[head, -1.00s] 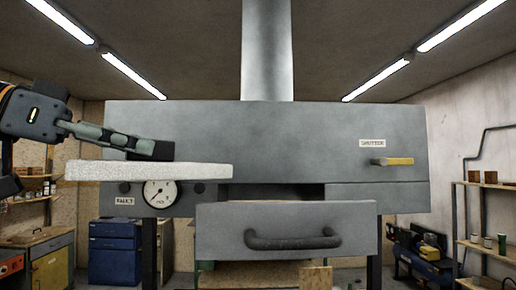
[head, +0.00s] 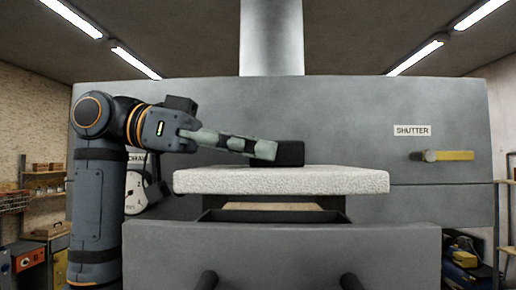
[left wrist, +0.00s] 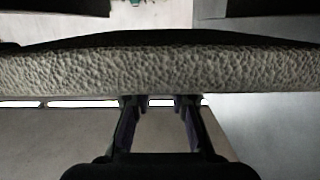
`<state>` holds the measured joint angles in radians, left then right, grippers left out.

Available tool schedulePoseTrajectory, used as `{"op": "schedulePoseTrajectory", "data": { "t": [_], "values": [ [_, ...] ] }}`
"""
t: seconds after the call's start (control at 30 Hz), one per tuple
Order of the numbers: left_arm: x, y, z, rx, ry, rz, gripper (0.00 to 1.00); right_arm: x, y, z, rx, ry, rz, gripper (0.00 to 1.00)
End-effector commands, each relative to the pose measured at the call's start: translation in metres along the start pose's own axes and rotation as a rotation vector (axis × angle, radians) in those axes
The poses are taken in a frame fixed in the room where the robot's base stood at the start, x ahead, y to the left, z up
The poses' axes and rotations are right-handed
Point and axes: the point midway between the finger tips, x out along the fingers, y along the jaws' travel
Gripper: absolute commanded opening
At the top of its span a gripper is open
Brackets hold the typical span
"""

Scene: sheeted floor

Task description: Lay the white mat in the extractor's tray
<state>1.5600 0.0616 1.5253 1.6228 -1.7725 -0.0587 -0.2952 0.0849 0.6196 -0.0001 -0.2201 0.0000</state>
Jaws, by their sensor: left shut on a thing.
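The white mat (head: 285,181) is a thick, rough slab. It is held level above the extractor's tray (head: 285,250), a grey drawer pulled out from the extractor (head: 340,125). Part of the tray's dark inner rim and a tan surface show beneath the mat. My left gripper (head: 290,153) is shut on the mat's top side, near its middle. In the left wrist view the mat (left wrist: 160,70) spans the whole width, against the fingers (left wrist: 158,105). The mat hides much of the tray's inside. My right gripper is in neither view.
A shutter handle (head: 445,156) with a yellow grip sticks out of the extractor's front at right. A round gauge (head: 135,195) is partly hidden behind my left arm. Shelves (head: 42,185) stand at far left.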

Motion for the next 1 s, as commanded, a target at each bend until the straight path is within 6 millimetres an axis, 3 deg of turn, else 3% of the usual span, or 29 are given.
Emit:
{"op": "schedulePoseTrajectory", "data": {
  "t": [0.1,0.23,0.5,0.6,0.9,1.0],
  "values": [
    [-0.001,0.000,0.000,-0.001,0.001,-0.001,0.00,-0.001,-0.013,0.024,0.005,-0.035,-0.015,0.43],
    [-0.005,-0.001,0.001,-0.002,0.001,-0.002,0.00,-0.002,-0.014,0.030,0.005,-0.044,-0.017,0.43],
    [0.001,0.000,0.029,-0.002,0.001,-0.001,0.00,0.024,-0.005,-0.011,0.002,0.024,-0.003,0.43],
    [0.003,-0.001,0.041,-0.002,0.001,-0.001,0.00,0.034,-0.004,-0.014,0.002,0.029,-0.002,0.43],
    [0.010,0.000,0.075,-0.002,0.001,-0.001,0.00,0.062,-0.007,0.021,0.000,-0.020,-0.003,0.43],
    [0.011,0.000,0.083,-0.002,0.001,-0.001,0.00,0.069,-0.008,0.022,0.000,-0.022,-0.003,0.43]
  ]
}}
